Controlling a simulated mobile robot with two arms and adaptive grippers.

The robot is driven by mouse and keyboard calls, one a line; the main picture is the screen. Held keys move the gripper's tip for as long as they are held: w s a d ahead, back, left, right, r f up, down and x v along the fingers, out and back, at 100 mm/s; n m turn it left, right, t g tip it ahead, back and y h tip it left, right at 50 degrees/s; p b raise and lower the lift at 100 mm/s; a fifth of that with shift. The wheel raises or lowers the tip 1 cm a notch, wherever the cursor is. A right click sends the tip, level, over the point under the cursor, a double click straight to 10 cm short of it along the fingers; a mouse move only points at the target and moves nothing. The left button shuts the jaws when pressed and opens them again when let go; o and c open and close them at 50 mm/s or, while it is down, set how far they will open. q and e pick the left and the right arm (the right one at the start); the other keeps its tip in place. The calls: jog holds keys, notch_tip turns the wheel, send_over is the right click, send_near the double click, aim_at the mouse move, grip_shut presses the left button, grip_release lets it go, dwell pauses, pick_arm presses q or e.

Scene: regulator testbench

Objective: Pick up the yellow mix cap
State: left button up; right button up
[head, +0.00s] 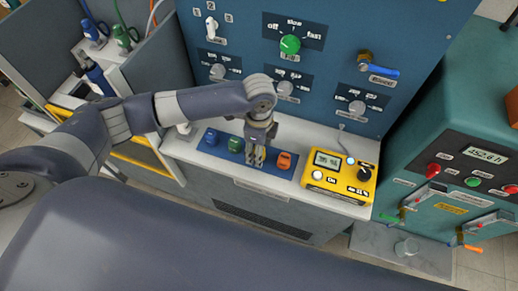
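My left gripper (257,158) points down over the blue strip (222,152) on the white ledge. It is between the green cap (236,144) and the orange cap (284,160). Small hints of yellow show at its fingers, but I cannot make out the yellow mix cap, which may be hidden there. I cannot tell whether the fingers are open or shut on it. A blue cap (211,138) sits at the left of the strip. My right gripper is not in view.
A yellow meter box (340,176) stands close to the right of the strip. The blue panel (330,100) with knobs and a blue-handled valve (380,71) rises behind.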

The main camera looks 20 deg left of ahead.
pick_arm(q)
jog(key=shift+f, duration=0.45)
jog(key=c, duration=1.1)
jog(key=shift+r, duration=0.2)
jog(key=shift+r, duration=0.3)
notch_tip(320, 180, up, 2)
jog(key=shift+r+b, duration=0.1)
jog(key=shift+b, duration=0.4)
jog(key=s+d+r+b, duration=0.1)
jog(key=s+d, duration=0.1)
jog(key=s, duration=0.6)
jog(key=s+d+r+b, duration=0.1)
jog(key=s, duration=0.6)
jog(key=shift+s+d, duration=0.35)
